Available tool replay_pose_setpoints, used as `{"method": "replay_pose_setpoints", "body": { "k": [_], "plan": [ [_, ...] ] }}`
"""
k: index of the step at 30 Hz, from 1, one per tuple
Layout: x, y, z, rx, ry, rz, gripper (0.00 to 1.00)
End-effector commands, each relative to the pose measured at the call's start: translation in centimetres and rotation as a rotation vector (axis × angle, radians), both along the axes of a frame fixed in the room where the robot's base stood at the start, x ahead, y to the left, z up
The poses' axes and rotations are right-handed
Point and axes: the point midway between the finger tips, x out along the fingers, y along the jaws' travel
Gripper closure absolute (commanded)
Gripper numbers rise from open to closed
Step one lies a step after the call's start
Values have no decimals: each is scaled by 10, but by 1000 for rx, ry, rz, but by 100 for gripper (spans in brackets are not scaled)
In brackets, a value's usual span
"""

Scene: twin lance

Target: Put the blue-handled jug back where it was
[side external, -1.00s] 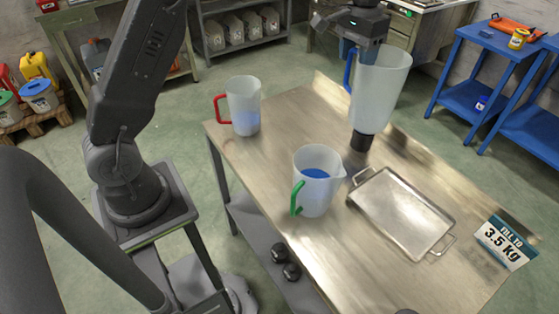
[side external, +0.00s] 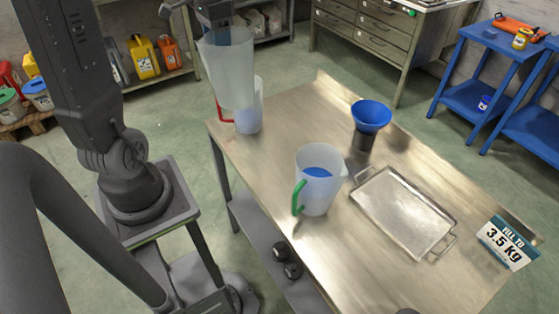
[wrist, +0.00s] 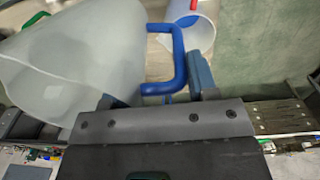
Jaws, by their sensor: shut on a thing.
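My gripper (wrist: 160,95) is shut on the blue handle of a translucent white jug (wrist: 70,50) in the wrist view. In the side view this blue-handled jug (side external: 229,70) hangs upright above the table's far left part; its handle and my fingers are hidden there or too small to make out. Behind and below it in the picture stands the red-handled jug (side external: 249,118), partly covered by the held jug. The green-handled jug (side external: 319,180), with blue liquid inside, stands near the table's middle. I cannot tell whether the held jug contains anything.
A blue funnel (side external: 371,116) sits on a dark holder at the table's far side. A metal tray (side external: 400,212) lies right of the green-handled jug, near a "fill to 3.5 kg" sign (side external: 505,243). The metal table (side external: 310,115) is bare between the red-handled jug and the funnel.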

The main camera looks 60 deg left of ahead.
Motion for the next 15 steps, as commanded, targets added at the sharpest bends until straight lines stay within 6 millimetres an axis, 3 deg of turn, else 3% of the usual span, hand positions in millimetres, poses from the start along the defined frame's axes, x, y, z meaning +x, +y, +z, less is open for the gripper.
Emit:
{"method": "replay_pose_setpoints", "body": {
  "k": [1, 9, 15],
  "plan": [
    [-11, 3, -1, 0, -1, 6, 95],
    [-8, 1, -58, -5, 5, -1, 95],
    [-7, 1, -89, -2, 2, -1, 95]
  ]
}}
